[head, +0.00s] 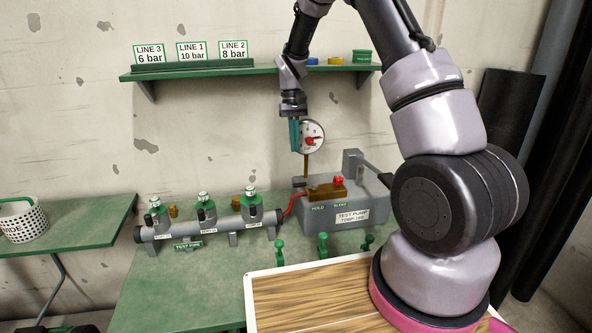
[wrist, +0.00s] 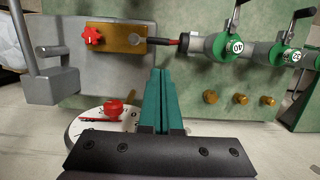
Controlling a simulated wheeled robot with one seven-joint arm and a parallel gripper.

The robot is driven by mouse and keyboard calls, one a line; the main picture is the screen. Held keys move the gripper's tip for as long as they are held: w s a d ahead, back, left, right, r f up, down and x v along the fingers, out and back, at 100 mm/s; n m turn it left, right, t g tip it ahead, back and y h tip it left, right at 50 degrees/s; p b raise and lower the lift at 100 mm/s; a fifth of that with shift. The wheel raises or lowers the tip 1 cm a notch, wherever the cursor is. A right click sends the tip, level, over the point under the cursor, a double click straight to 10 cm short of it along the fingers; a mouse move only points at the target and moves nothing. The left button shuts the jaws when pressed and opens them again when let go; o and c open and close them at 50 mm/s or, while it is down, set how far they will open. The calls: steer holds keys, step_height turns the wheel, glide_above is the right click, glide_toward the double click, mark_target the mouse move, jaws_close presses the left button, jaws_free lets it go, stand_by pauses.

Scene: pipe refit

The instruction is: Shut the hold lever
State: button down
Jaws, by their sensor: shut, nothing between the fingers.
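The test pump (head: 340,212) is a grey box on the green bench, with HOLD and BLEED labels on its front. A brass block (head: 325,191) on top carries a red knob (head: 338,181) on the BLEED side; the wrist view shows this star-shaped knob (wrist: 92,36) too. A small dark bar, apparently the hold lever (head: 298,182), sticks out at the block's HOLD end. It also shows in the wrist view (wrist: 163,41), pointing towards the red hose. My gripper (head: 296,150) is shut and empty, above the HOLD end; its teal fingers (wrist: 160,72) are together.
A round gauge (head: 312,137) stands right beside my fingers on a brass stem. The test pipe (head: 210,227) with several green-topped valves lies left of the pump. A green shelf (head: 280,70) with line signs is behind. Green pegs (head: 323,245) stand in front.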

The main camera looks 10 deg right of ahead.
mark_target(297, 184)
steer(key=x, duration=1)
steer(key=shift+s+a+n, duration=0.15)
steer(key=shift+s+n, duration=0.3)
steer(key=shift+n, duration=0.35)
steer(key=shift+s+a+n+h, duration=0.2)
steer(key=shift+s+n+h, duration=0.45)
steer(key=shift+n, duration=0.75)
steer(key=s+n, duration=0.1)
steer(key=n, duration=0.2)
steer(key=s+d+n+t, duration=0.1)
steer(key=s+n, duration=0.1)
steer(key=n, duration=0.1)
steer(key=s+d+n+h, duration=0.1)
steer(key=s+n, duration=0.1)
steer(key=n, duration=0.2)
steer(key=shift+t, duration=0.4)
steer(key=shift+s+d+n+t, duration=0.25)
steer(key=shift+d+n, duration=0.2)
steer(key=shift+n, duration=0.55)
steer(key=shift+s+d+n+t, duration=0.15)
steer(key=shift+s+d+n, duration=0.2)
steer(key=shift+n, duration=0.65)
steer(key=shift+r, duration=0.1)
